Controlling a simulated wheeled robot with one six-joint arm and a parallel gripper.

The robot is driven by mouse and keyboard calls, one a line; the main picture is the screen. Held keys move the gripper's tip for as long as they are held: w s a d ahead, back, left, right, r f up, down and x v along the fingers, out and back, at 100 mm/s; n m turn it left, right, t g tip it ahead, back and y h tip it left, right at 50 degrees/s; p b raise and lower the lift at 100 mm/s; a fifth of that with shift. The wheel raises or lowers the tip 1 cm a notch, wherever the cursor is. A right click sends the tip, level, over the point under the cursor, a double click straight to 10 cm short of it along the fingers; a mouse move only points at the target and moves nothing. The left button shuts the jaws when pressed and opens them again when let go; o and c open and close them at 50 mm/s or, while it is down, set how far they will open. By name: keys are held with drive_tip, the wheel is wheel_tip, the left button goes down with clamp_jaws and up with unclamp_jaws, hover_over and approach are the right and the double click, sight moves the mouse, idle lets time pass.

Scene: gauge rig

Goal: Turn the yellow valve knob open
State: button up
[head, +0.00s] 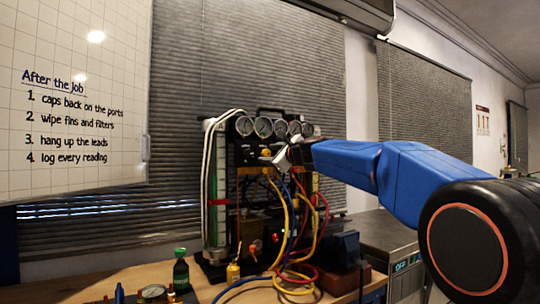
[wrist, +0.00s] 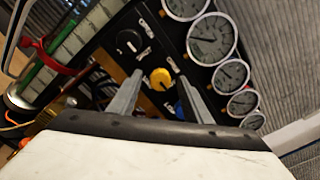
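The yellow valve knob (wrist: 160,79) is on the dark panel of the gauge rig in the wrist view. It shows as a small yellow spot (head: 266,152) in the head view, just left of my gripper (head: 270,156). In the wrist view my gripper (wrist: 160,76) has its two grey fingers spread, one on each side of the knob in the picture, with visible gaps. I cannot tell how far the tips are from the panel. A black knob (wrist: 129,42) is up and left of the yellow one, and a blue knob (wrist: 181,110) is partly hidden by the right finger.
Several round gauges (wrist: 212,38) line the panel's right side. A red clamp (wrist: 48,55) and tube stand at left. Yellow, red and blue hoses (head: 283,225) hang below my gripper to the workbench (head: 205,288). A green bottle (head: 181,270) stands at the bench's front left.

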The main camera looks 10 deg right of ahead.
drive_tip(key=c, duration=1)
drive_tip(key=shift+n, duration=0.4)
drive_tip(key=n, duration=0.3)
drive_tip(key=shift+n, duration=0.4)
drive_tip(key=n, duration=0.4)
drive_tip(key=shift+f, duration=0.1)
drive_tip(key=n, duration=0.9)
drive_tip(key=shift+n, duration=0.3)
